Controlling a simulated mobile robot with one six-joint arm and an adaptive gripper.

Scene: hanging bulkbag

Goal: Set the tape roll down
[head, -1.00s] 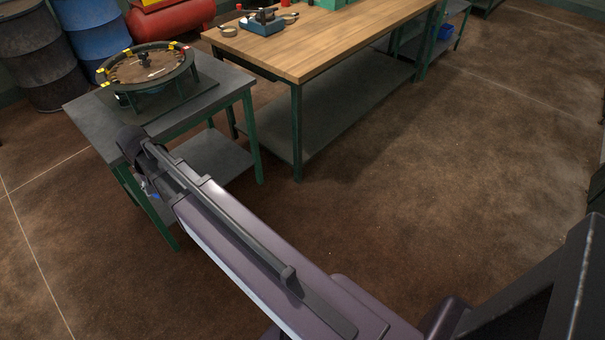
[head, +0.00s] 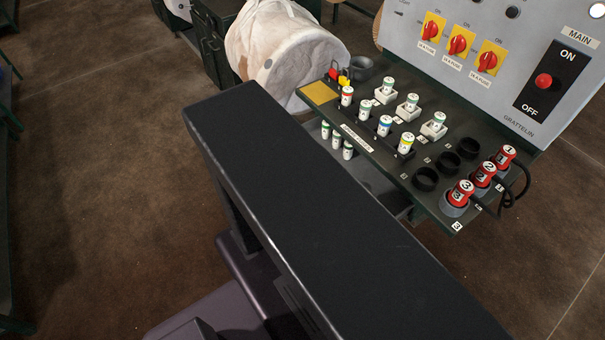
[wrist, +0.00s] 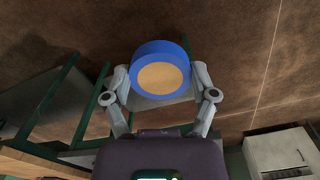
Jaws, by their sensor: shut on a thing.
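The tape roll (wrist: 160,75) shows in the wrist view as a blue ring with a tan round face. My gripper (wrist: 160,92) is shut on it, with one grey finger on each side. The roll is in the air, with brown floor behind it. The head view shows neither the roll nor my gripper.
In the wrist view, a green-framed table (wrist: 62,100) is at left and a pale cabinet (wrist: 280,152) at lower right. In the head view, a panel shelf (head: 385,150) holds several fuses and red plugs, beside a whitish bag (head: 285,60). Open floor (head: 90,150) lies at left.

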